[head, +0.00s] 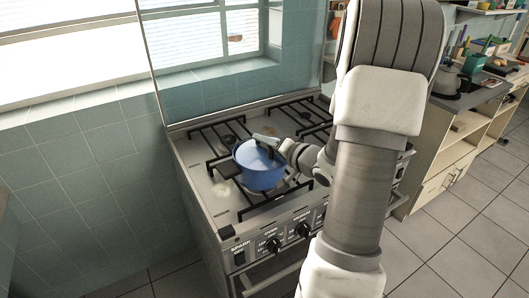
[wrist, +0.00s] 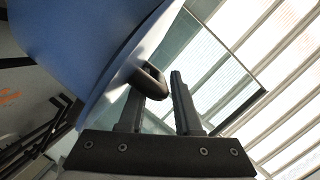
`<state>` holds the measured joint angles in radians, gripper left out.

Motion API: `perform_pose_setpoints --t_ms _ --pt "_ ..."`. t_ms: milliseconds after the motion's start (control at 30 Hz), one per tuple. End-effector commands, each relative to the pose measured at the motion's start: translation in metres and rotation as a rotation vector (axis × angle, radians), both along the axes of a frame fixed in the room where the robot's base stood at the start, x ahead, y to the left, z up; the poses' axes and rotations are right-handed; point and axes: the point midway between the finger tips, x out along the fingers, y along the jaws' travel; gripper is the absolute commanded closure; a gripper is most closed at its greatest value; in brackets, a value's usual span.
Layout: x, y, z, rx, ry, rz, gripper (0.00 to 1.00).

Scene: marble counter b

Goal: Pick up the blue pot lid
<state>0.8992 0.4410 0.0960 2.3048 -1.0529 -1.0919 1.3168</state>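The blue pot lid (head: 248,154) sits on the blue pot (head: 261,181) on the stove in the head view. My gripper (head: 266,141) is at the lid's top, coming from the right, and covers part of it. In the wrist view a large blue surface fills the upper left, with a dark handle (wrist: 151,81) on it. My gripper's two fingers (wrist: 155,98) stand apart there. The handle's end is close to the left fingertip and partly between the fingers. I cannot tell whether it touches them.
The stove (head: 225,205) has black grates around the pot and knobs along its front. A dark pot handle (head: 226,167) sticks out to the left. A tiled wall and window stand behind. A counter with a kettle (head: 446,80) is at the right.

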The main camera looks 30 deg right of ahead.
Motion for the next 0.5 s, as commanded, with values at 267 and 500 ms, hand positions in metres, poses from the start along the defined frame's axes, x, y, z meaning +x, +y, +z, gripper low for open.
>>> perform_pose_setpoints --t_ms 267,500 --pt "-0.0004 0.0000 0.0000 0.000 0.000 0.000 1.00" --pt "-0.0005 0.0000 0.0000 0.000 0.000 0.000 1.00"
